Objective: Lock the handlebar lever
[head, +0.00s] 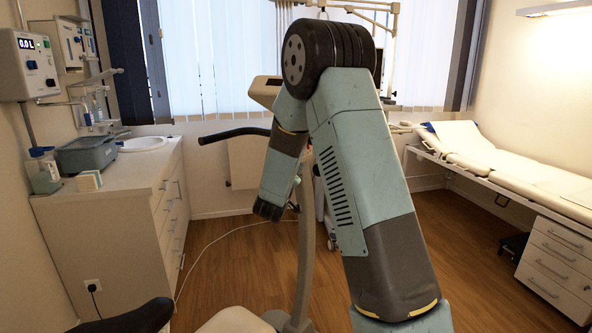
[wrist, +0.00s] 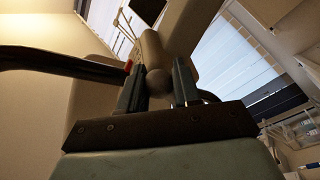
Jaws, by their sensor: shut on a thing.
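The black handlebar (head: 235,133) of an exercise bike reaches out left of my arm in the head view. It also shows at the left of the wrist view (wrist: 60,63). In the wrist view my gripper (wrist: 158,76) is shut on a round-ended grey-beige lever (wrist: 157,82), with one finger on each side of it. A small red part (wrist: 128,66) shows by the handlebar's inner end. In the head view my own arm hides the lever, and I cannot make out the fingers there.
The bike's console (head: 265,91) stands behind my arm. A counter (head: 110,195) with a sink and devices runs along the left. An examination couch (head: 480,158) and a drawer cabinet (head: 555,262) are at the right. The wooden floor (head: 235,265) is partly clear, with a thin cable across it.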

